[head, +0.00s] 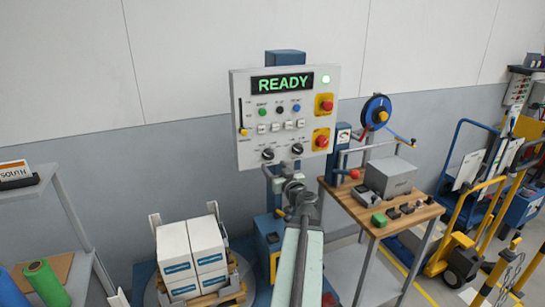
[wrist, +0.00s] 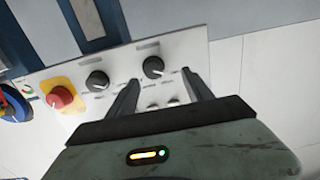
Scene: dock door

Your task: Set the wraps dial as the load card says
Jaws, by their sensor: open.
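A white control panel (head: 250,110) carries two black dials low on its face, a left dial (head: 268,154) and a right dial (head: 297,149). Their labels are too small to read, so I cannot tell which is the wraps dial. In the wrist view, which shows the panel upside down, the left dial (wrist: 153,67) lies just beyond and between my open fingertips, and the right dial (wrist: 97,80) lies off to the left. My gripper (wrist: 160,78) is open and empty. In the head view my gripper (head: 297,188) is below the panel's lower edge. I cannot make out a load card.
The panel display (head: 283,83) reads READY. Red buttons on yellow plates sit at its right, the lower one (head: 321,140) near the dials. White boxes (head: 190,255) stand on a pallet at lower left. A wooden bench (head: 385,228) with tools stands right of my arm.

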